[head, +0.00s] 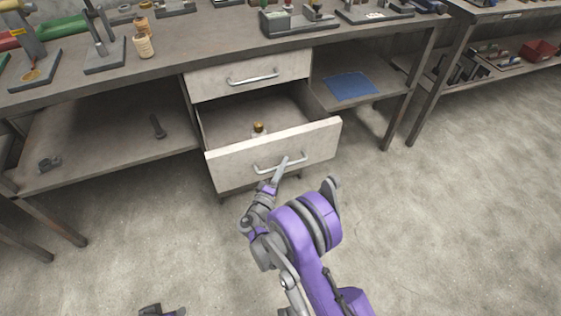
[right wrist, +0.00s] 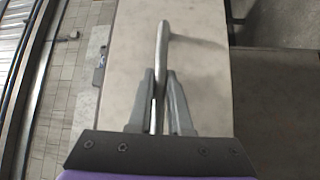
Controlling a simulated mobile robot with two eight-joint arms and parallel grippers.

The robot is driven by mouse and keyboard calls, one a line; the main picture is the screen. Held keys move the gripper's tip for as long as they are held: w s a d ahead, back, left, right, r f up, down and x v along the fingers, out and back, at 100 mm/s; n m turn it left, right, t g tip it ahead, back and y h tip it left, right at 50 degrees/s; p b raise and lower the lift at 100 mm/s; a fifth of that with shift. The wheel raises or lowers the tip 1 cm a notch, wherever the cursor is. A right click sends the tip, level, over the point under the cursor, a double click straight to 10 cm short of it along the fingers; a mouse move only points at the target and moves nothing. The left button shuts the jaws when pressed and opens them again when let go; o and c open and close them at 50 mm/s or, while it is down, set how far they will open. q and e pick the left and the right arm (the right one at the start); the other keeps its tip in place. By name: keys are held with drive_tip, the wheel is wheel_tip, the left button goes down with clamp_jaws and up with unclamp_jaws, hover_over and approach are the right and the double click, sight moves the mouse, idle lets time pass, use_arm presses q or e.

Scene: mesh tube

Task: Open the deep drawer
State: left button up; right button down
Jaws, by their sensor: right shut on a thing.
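The deep drawer (head: 230,171) is the lower of two drawers under the workbench. It is pulled well out, and its inside shows, with a small jar with a yellow-orange top (head: 259,128) in it. My right gripper (head: 280,168) is at the metal bar handle (head: 262,169) on its front. In the right wrist view, the fingers of my right gripper (right wrist: 160,100) are closed on the handle (right wrist: 162,48), one on each side. The upper, shallow drawer (head: 215,82) is shut. At the bottom edge of the head view a small dark part shows, which may be my left gripper.
The workbench top (head: 200,48) carries stands, spools and tools. Open shelves flank the drawers, with a blue cloth (head: 351,86) on the right one and a few small metal parts on the left one. Bench legs stand on both sides. The concrete floor in front is clear.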

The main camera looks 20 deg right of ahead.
drive_tip(key=shift+s, duration=0.25)
drive_tip(key=c, duration=0.8)
unclamp_jaws()
drive_tip(key=shift+c, duration=0.2)
drive_tip(key=p+v, duration=0.1)
drive_tip(key=v, duration=0.9)
drive_tip(key=shift+s+a, duration=0.25)
drive_tip(key=shift+s, duration=0.1)
